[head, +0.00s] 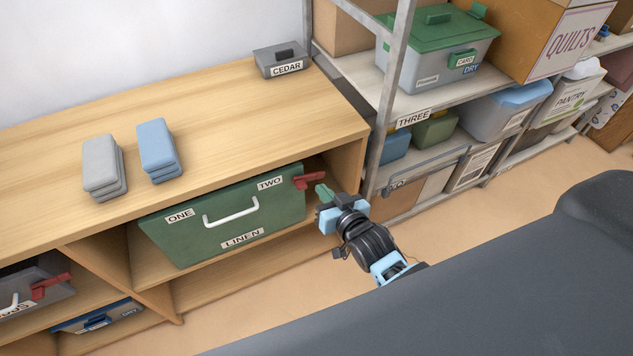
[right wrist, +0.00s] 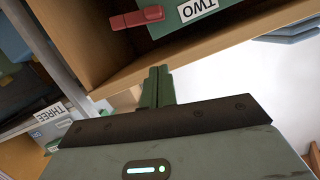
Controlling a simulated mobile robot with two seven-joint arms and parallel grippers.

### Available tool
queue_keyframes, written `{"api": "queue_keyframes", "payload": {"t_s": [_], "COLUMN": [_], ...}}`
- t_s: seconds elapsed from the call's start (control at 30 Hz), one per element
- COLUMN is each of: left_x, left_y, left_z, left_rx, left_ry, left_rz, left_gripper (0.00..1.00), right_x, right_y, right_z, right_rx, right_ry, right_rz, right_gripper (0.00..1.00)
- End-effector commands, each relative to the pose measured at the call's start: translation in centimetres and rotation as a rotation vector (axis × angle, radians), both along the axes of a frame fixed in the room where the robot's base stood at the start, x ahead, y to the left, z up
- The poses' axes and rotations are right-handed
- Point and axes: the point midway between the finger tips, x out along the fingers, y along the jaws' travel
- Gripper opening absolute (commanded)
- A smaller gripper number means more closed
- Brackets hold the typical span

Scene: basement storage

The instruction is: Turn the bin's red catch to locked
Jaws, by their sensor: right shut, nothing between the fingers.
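The green bin (head: 222,222) sits in a cubby of the wooden shelf unit, with labels "ONE", "TWO" and "LINEN" and a white handle (head: 231,211). Its red catch (head: 309,180) is at the upper right of the bin front, beside the "TWO" label, pointing sideways to the right. In the right wrist view the catch (right wrist: 137,18) lies beyond the fingertips. My right gripper (head: 322,190) is shut and empty, just below and right of the catch. A small gap shows between it and the catch in the right wrist view (right wrist: 157,72). My left gripper is not in view.
The wooden top (head: 215,110) holds grey folded cloths (head: 103,165), blue folded cloths (head: 158,148) and a grey "CEDAR" box (head: 282,60). A metal rack post (head: 385,110) stands close right of the cubby. Another bin with a red catch (head: 50,287) is at lower left.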

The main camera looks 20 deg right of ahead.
Motion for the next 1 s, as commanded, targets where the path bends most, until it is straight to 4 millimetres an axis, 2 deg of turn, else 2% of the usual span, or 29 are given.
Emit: {"api": "queue_keyframes", "payload": {"t_s": [0.1, 0.23, 0.87, 0.97, 1.0], "left_x": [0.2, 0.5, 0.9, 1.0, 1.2], "left_y": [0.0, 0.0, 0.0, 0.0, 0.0], "left_z": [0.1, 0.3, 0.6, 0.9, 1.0], "left_rx": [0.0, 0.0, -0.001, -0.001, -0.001], "left_ry": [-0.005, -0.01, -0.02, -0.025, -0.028], "left_rz": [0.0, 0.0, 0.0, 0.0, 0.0], "left_gripper": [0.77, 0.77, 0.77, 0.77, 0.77], "right_x": [-1.4, -2.1, -2.4, -3.6, -4.5], "right_y": [-0.3, -0.4, -0.4, -0.4, -0.5], "right_z": [0.3, 0.5, 0.5, -0.2, -0.8], "right_rx": [0.0, 0.0, 0.0, -0.011, -0.019], "right_ry": [0.001, 0.0, 0.002, 0.025, 0.042], "right_rz": [-0.001, 0.0, 0.0, 0.003, 0.006], "right_gripper": [0.0, 0.0, 0.0, 0.0, 0.0]}}
